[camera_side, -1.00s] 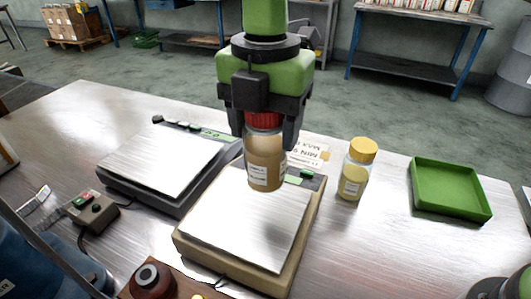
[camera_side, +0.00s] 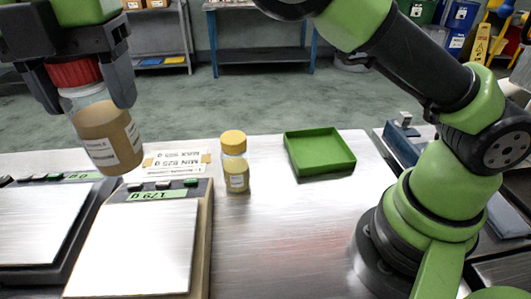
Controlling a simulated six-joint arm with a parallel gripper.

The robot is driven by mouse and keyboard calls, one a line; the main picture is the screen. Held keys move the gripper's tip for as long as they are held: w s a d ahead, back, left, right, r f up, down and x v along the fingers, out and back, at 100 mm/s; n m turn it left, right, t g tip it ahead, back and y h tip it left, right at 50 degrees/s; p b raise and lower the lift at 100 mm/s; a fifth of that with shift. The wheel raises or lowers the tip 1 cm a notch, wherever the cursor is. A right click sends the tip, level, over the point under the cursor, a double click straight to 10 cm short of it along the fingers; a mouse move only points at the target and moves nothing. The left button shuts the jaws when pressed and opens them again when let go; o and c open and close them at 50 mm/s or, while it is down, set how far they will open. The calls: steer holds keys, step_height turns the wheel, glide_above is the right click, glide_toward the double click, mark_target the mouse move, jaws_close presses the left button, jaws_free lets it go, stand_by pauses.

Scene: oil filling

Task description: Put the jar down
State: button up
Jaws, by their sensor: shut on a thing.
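My gripper (camera_side: 82,88) is shut on a jar (camera_side: 108,135) at the upper left, with one finger on each side of its red lid (camera_side: 74,72). The jar is clear with a brown filling and a white label, and it looks slightly tilted in the picture. It hangs in front of the back edges of two scales and appears raised clear of them.
A yellow-capped jar (camera_side: 234,165) stands right of the tan scale. A green tray (camera_side: 318,160) lies empty farther right. A paper label (camera_side: 170,162) lies behind the scales. The metal table (camera_side: 290,235) is clear in the middle; my arm occupies the right.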

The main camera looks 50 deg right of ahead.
steer(key=shift+r, duration=0.25)
steer(key=w+d+m, duration=0.1)
steer(key=w+d, duration=0.2)
steer(key=d, duration=0.4)
steer(key=w+d+m, duration=0.1)
steer(key=w+d, duration=0.2)
steer(key=d, duration=0.5)
steer(key=s+d+m, duration=0.2)
steer(key=d+m, duration=0.1)
steer(key=d, duration=1.6)
steer(key=shift+w+a+f, duration=0.1)
steer(key=shift+a+f, duration=0.05)
steer(key=shift+f, duration=3.6)
steer(key=shift+w+a+f, duration=0.1)
steer(key=shift+f, duration=3.7)
steer(key=shift+w+a+f, duration=0.1)
steer(key=shift+a+f, duration=0.05)
steer(key=shift+f, duration=3.6)
steer(key=o, duration=1.4)
steer(key=shift+f, duration=0.1)
